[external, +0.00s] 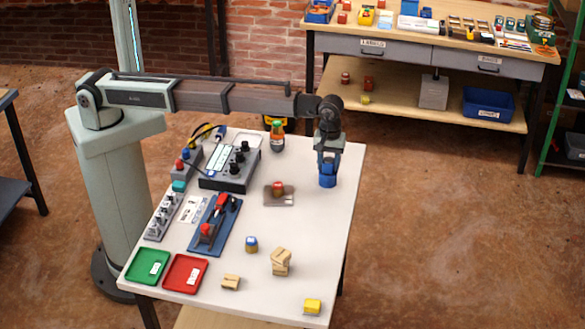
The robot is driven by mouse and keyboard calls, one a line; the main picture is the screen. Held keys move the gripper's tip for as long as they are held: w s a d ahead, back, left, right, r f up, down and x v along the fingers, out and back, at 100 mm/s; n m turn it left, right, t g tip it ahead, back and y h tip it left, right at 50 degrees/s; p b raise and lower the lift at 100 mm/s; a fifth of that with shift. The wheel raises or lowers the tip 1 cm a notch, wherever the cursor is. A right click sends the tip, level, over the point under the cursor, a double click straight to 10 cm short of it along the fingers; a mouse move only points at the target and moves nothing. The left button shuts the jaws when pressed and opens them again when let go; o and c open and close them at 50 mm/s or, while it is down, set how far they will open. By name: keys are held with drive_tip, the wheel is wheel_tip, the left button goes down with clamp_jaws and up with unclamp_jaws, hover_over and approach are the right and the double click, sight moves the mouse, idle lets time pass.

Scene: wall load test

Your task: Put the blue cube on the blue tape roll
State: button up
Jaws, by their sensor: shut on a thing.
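My gripper (329,158) points down over the far right part of the white table. It is shut on a blue thing that looks like the blue cube (329,165), mostly hidden between the fingers. Directly below it is a rounded blue thing that looks like the blue tape roll (327,180), standing on the table near its right edge. The two blues run together in this view. I cannot tell whether the cube touches the roll or is just above it.
A small blue-topped piece (251,244), wooden blocks (281,262) and a yellow block (313,306) stand nearer. Green (147,267) and red (185,273) trays are front left. The right strip is mostly clear.

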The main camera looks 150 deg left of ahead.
sight(329, 159)
drive_tip(key=shift+f, duration=0.1)
drive_tip(key=o, duration=1.1)
wheel_tip(329, 159, up, 12)
drive_tip(key=shift+r, duration=0.15)
